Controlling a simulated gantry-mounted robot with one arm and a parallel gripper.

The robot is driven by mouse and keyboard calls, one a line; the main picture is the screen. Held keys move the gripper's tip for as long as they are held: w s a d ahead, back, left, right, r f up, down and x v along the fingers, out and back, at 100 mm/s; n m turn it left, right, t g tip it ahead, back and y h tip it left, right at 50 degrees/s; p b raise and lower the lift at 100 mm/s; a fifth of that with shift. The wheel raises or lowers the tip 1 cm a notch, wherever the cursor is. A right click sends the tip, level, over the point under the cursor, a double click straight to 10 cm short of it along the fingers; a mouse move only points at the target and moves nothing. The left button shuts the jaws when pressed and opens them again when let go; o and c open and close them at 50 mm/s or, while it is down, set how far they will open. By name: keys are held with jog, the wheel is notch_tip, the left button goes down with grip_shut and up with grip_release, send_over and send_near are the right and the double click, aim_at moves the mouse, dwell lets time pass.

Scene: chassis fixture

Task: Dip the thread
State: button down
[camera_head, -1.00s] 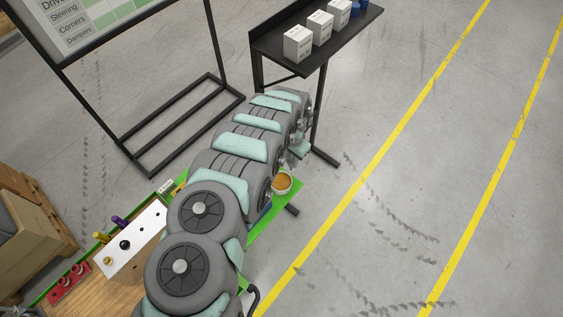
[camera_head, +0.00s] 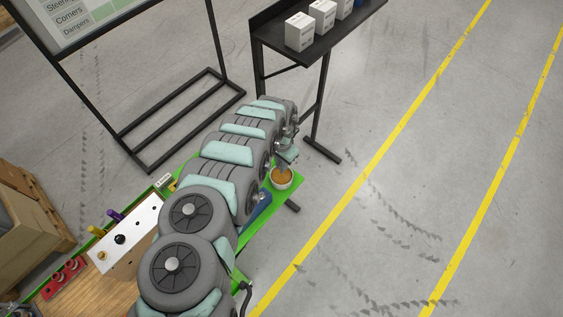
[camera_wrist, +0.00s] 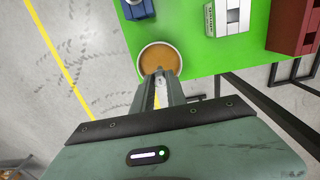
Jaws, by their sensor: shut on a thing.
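A small white bowl (camera_head: 282,185) of orange-brown contents stands on the green surface. It also shows in the wrist view (camera_wrist: 178,55), just beyond my fingertips. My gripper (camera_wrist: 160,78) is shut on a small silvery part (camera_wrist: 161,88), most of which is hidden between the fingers. In the wrist view the fingertips overlap the near side of the bowl. In the head view my gripper (camera_head: 284,164) is at the bowl's far edge. I cannot tell whether the held part touches the contents.
The green surface (camera_wrist: 205,57) also bears a blue block (camera_wrist: 137,8), a grey-white block (camera_wrist: 230,17) and a dark red block (camera_wrist: 292,25). A black shelf (camera_head: 340,40) with white boxes stands behind. A white block with knobs (camera_head: 128,235) is at left.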

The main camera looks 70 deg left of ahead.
jog(key=shift+f, duration=0.2)
dwell(0.3)
jog(key=shift+s+d+f+b, duration=0.1)
jog(key=shift+f+b, duration=0.8)
jog(key=shift+f, duration=0.7)
jog(key=shift+r, duration=0.15)
jog(key=shift+r+p, duration=2.5)
jog(key=shift+r, duration=0.65)
